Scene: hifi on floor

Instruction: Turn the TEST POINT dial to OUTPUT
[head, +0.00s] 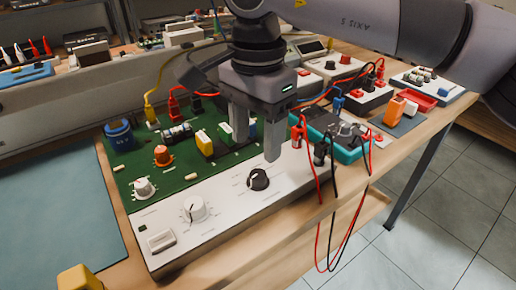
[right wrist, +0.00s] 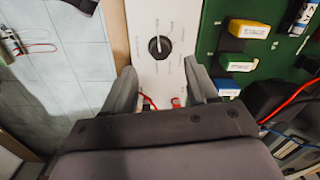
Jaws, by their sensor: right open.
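A black dial (head: 258,179) with a light pointer line sits on the white front panel (head: 225,205) of a green circuit board unit; its printed labels are too small to read. In the right wrist view the black dial (right wrist: 159,47) lies just beyond the fingertips, roughly centred between them, with its pointer along the panel's length. My right gripper (head: 256,143) is open and empty, fingers pointing down above and slightly behind the dial, apart from it. It also shows in the right wrist view (right wrist: 160,69). My left gripper is not in view.
The green board (head: 180,182) carries several raised parts. A teal-edged meter (head: 335,130) with red and black leads (head: 333,215) stands right of the dial, the leads hanging over the bench edge.

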